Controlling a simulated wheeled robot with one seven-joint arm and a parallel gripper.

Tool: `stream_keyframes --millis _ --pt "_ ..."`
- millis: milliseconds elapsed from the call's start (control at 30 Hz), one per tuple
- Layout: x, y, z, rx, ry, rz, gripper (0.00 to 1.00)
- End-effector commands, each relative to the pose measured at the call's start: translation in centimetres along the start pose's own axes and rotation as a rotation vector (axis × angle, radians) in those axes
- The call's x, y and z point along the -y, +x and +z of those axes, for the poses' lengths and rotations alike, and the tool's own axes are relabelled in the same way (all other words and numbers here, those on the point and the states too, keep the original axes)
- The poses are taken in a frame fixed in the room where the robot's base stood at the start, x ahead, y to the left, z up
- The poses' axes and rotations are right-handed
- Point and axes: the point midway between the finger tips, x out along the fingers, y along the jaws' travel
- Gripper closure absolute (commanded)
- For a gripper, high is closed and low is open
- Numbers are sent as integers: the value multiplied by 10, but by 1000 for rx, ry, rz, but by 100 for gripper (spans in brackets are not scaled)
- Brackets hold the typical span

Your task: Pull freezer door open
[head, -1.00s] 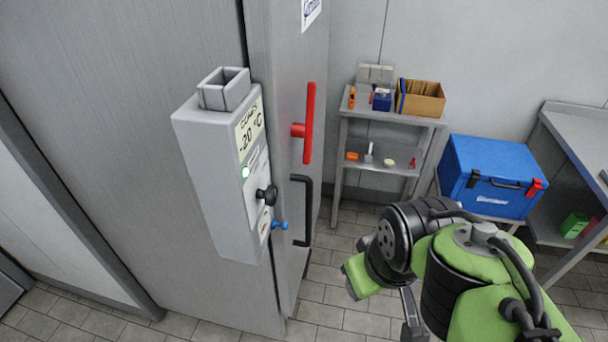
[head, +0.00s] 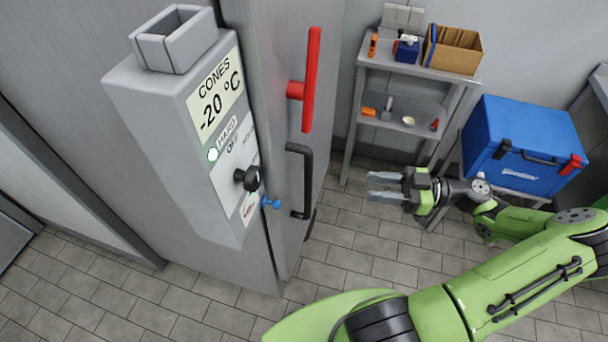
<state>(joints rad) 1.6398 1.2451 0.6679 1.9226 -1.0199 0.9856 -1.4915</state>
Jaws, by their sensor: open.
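The freezer door (head: 318,205) is a tall grey metal panel in the middle left of the head view, and it appears closed. It carries a red lever handle (head: 311,80) above a black bar handle (head: 302,181). My gripper (head: 370,187) is open and empty, right of the black handle and apart from it, with its fingers pointing left toward the door. Nothing lies between the fingers.
A control box (head: 185,130) reading "CONES -20 °C" juts out left of the handles, with a black knob and a blue valve. A grey shelf (head: 408,75) with small items and a blue cool box (head: 525,150) stand behind my arm. The tiled floor below is clear.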

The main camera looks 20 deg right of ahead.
Motion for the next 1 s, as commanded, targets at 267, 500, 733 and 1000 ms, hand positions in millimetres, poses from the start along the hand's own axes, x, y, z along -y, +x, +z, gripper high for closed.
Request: stream_keyframes --millis 267,500,733,1000 --pt "2 61 1 1 7 -11 59" --pt "2 120 1 3 9 -11 59" --pt "2 153 1 4 9 -8 59" --pt "2 156 1 6 9 -5 59"
